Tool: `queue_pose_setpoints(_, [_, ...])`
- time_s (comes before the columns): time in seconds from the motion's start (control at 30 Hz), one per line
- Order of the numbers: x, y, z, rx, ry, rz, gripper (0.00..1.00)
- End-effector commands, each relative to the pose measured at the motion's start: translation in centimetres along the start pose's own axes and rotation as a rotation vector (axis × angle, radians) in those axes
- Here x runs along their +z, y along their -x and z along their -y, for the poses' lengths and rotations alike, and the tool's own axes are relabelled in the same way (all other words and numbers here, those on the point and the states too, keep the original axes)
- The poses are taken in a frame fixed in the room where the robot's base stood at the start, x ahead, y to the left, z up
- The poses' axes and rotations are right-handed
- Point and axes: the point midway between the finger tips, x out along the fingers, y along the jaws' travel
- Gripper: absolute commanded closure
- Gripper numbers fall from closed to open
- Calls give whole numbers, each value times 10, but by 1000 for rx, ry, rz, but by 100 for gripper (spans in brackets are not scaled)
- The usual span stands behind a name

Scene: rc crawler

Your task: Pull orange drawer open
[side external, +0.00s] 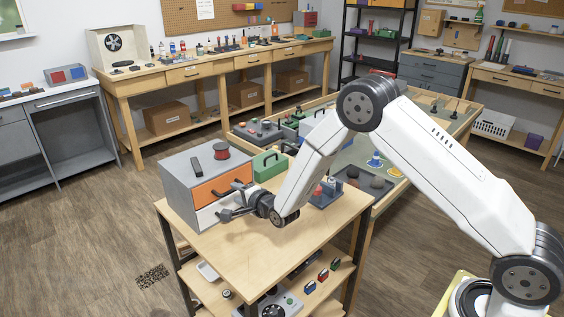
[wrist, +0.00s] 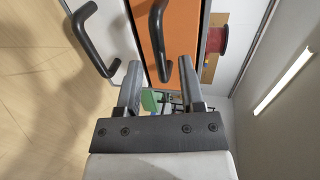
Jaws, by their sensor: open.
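The grey cabinet (side external: 178,166) stands on a wooden bench, with an orange drawer (side external: 222,184) above a white drawer (side external: 208,214). The orange drawer also shows in the wrist view (wrist: 175,22) with its black bar handle (wrist: 157,38). My gripper (side external: 228,203) is at the cabinet's front. In the wrist view my gripper (wrist: 158,82) is open, its two fingers apart, with the lower end of the orange drawer's handle near the right finger. I cannot tell whether they touch. The white drawer's black handle (wrist: 88,40) lies left of the left finger.
A red spool (side external: 221,151) and a black object (side external: 196,164) lie on the cabinet's top. A green toolbox (side external: 270,164) stands just behind the cabinet, to the right. The bench top (side external: 250,255) in front is clear.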

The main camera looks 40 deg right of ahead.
Motion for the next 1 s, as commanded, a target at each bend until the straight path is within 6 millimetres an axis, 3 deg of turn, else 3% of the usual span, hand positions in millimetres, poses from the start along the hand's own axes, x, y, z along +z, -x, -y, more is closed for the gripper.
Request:
queue_pose_setpoints(0.33, [0,-27,0,0,1,0,51])
queue_pose_setpoints(0.77, [0,-32,0,0,1,0,51])
queue_pose_setpoints(0.8, [0,-32,0,0,1,0,54])
queue_pose_setpoints(0.93, [0,-32,0,0,1,0,95])
queue_pose_setpoints(1.0, [0,-32,0,0,1,0,100])
